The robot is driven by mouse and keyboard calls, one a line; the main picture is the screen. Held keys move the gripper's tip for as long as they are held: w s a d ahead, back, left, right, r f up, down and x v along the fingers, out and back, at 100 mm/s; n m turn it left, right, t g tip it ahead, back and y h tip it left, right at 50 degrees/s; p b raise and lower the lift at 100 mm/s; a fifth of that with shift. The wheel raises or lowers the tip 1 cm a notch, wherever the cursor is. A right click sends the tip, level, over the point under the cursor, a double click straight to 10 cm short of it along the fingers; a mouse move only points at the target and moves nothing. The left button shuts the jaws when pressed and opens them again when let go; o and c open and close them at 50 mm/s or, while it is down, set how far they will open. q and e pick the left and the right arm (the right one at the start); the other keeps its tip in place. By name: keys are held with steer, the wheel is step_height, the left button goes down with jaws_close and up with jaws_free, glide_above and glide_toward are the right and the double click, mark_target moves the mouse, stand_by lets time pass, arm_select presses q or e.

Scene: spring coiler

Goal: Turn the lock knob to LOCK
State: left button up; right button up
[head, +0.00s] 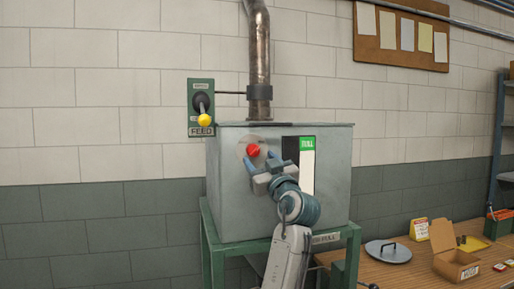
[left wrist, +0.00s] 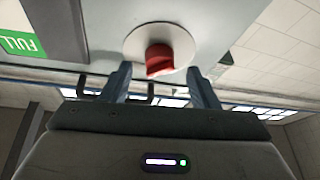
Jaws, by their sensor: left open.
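The lock knob (head: 253,150) is red and sits on a round pale plate on the front of a grey metal box (head: 230,200). In the left wrist view the red knob (left wrist: 159,58) stands at the top middle on its pale disc (left wrist: 184,46). My left gripper (head: 262,165) is open in front of the box, just below the knob. In the left wrist view its two fingers (left wrist: 160,88) are spread to either side below the knob, and they do not appear to touch it. I cannot read any lock marking. My right gripper is not in view.
A green FULL label (head: 308,143) tops a white strip right of the knob. A FEED lever with a yellow ball (head: 204,120) is on the wall at left. A wooden bench (head: 400,272) at right holds an open cardboard box (head: 455,255) and a round lid (head: 388,251).

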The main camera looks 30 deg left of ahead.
mark_target(254, 151)
arm_select(q)
steer(key=shift+p+x, duration=0.45)
steer(key=shift+x, duration=0.65)
steer(key=shift+w+a+r, duration=0.1)
steer(key=shift+w+a, duration=0.05)
steer(key=shift+a, duration=0.1)
